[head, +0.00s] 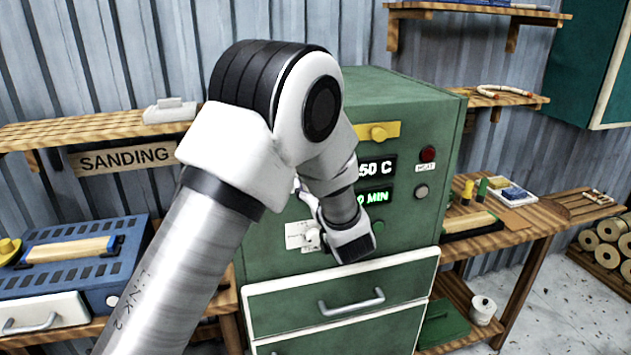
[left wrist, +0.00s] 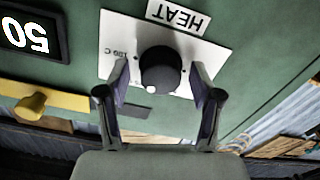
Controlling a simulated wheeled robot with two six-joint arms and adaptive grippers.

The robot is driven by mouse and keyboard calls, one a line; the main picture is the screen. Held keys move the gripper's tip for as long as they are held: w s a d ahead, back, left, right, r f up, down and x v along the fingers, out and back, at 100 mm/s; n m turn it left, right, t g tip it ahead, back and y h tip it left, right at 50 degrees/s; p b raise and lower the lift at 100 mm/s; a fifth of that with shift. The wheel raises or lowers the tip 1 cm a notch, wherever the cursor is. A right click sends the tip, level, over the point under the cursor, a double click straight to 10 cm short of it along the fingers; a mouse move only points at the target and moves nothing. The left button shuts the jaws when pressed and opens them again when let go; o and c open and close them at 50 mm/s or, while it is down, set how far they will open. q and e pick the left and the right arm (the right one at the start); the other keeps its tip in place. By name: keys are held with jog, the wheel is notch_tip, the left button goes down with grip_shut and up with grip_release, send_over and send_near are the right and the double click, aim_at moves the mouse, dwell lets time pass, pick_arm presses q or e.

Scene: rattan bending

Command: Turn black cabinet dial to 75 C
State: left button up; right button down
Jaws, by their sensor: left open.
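The black cabinet dial (left wrist: 160,68) sits on a white plate (left wrist: 112,30) with a HEAT label (left wrist: 178,16), upside down in the left wrist view. In the head view my left arm hides the dial and most of the gripper. The green cabinet (head: 418,125) has a display (head: 376,168) whose visible part reads "50 C". My right gripper is not in view.
A second display (head: 374,197) ends in "0 MIN". A yellow handle (head: 378,132) is above, and a red button (head: 428,154) and a grey button (head: 421,192) are at right. A drawer (head: 345,295) is below. A blue box (head: 70,260) stands left.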

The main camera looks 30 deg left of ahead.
pick_arm(q)
jog(key=v, duration=0.7)
jog(key=shift+s+d+f, duration=0.1)
jog(key=shift+s+d, duration=0.05)
